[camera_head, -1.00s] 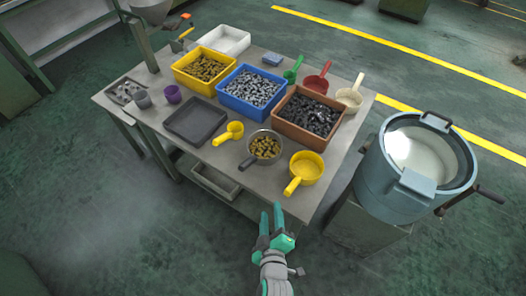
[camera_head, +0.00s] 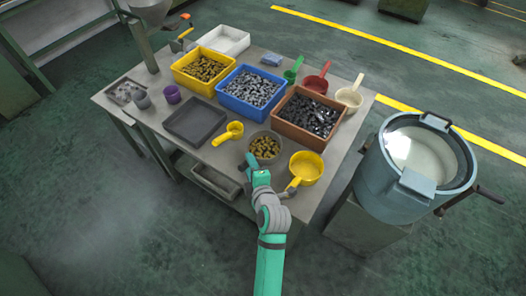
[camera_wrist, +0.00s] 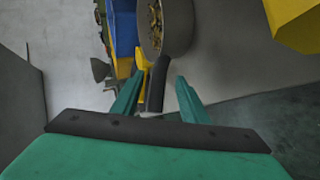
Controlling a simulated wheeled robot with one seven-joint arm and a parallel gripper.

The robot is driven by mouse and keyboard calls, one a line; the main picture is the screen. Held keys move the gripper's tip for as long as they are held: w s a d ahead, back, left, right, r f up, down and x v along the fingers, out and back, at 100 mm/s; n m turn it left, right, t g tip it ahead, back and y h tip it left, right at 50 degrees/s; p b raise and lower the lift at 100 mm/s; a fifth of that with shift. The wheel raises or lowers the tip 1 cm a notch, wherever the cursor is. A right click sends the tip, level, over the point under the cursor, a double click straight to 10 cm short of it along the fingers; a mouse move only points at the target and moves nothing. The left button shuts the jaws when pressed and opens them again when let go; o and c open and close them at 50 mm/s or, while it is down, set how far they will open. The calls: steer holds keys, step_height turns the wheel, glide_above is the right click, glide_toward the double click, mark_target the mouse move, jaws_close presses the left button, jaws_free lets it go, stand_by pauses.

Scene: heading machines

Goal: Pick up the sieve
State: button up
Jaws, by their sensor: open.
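The sieve (camera_head: 277,151) is a round grey metal pan with a dark handle, holding several brass-coloured parts. It stands near the front edge of the table. In the wrist view its bowl (camera_wrist: 178,45) is at the top and its dark handle (camera_wrist: 156,88) points down toward me. My gripper (camera_head: 255,172) is open at the handle in the head view. In the wrist view the two green fingers of my gripper (camera_wrist: 158,82) stand on either side of the handle end, with gaps showing. My gripper hides part of the handle in the head view.
A yellow pan (camera_head: 306,168) stands close right of the sieve, a small yellow scoop (camera_head: 230,132) to its left. Behind are brown (camera_head: 283,118), blue (camera_head: 234,104) and yellow (camera_head: 183,74) bins of parts. A large grey-blue drum (camera_head: 385,181) stands right of the table (camera_head: 225,158).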

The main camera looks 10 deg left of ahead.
mark_target(257, 154)
steer(key=shift+x, duration=2.9)
steer(key=shift+a+r, duration=0.15)
steer(key=shift+c, duration=0.2)
jaws_close()
